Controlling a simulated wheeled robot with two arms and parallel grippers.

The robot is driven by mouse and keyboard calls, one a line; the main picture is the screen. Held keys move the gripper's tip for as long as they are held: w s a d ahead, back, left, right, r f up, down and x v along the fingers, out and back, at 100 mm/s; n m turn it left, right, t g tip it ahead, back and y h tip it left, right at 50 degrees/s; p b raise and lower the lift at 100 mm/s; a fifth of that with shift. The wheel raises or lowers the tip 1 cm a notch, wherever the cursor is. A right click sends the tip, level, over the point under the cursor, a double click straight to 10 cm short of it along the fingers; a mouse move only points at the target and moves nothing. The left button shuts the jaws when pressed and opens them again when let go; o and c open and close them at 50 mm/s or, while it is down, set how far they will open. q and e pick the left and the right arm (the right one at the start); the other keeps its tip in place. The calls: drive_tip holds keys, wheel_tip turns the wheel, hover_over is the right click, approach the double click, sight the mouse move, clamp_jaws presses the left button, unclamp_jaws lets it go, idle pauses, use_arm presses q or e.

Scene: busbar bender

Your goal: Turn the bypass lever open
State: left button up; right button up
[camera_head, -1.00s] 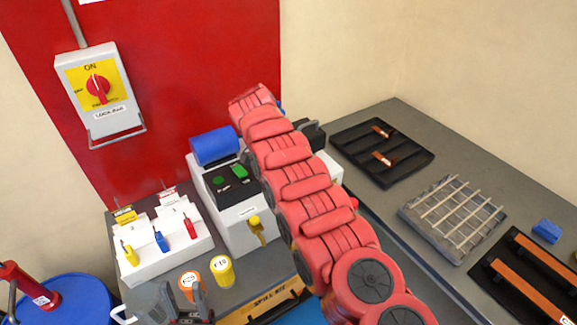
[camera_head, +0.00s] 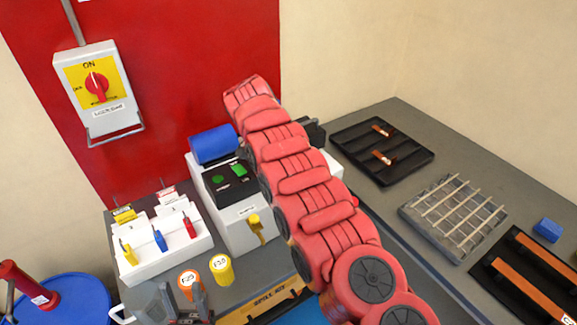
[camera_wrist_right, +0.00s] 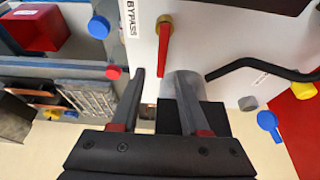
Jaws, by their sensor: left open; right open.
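My left gripper (camera_head: 182,296) is open at the bottom edge, near the orange and yellow cups.
A black bent handle (camera_wrist_right: 255,66) juts from the panel right of the lever. A white rack (camera_head: 165,258) with coloured tools stands left of the bender. A switch box (camera_head: 98,92) hangs on the red wall. Black trays (camera_head: 350,135) and a grid block (camera_head: 453,217) occupy the right bench.

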drive_tip(key=p+v, duration=1)
drive_tip(key=v, duration=0.5)
drive_tip(key=shift+r, duration=0.3)
drive_tip(key=shift+a, duration=0.1)
drive_tip(key=shift+f, duration=0.1)
